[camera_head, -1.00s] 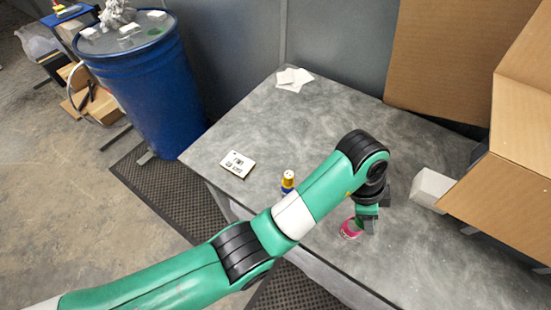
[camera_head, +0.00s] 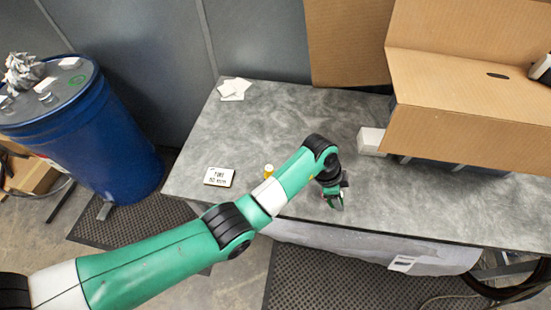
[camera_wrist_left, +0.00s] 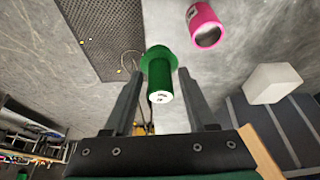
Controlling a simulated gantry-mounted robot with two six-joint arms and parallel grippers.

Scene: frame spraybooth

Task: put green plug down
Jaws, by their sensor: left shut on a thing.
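The green plug (camera_wrist_left: 160,72) is between the two dark fingers of my left gripper (camera_head: 335,203) in the left wrist view, a wide green rim at one end and a narrower body with a pale marking at the other. My left gripper is shut on it. In the head view the gripper is low over the grey table (camera_head: 290,120), near its front edge, and hides most of the plug. I cannot tell whether the plug touches the table. A pink ring-shaped thing (camera_wrist_left: 205,26) lies near the plug. My right gripper is not in view.
A white block (camera_head: 371,140) and a large open cardboard box (camera_head: 455,115) stand to the right. A lettered white card (camera_head: 219,176) and a yellow-capped bottle (camera_head: 268,170) are to the left. White sheets (camera_head: 234,88) lie at the back left. The table's middle is clear.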

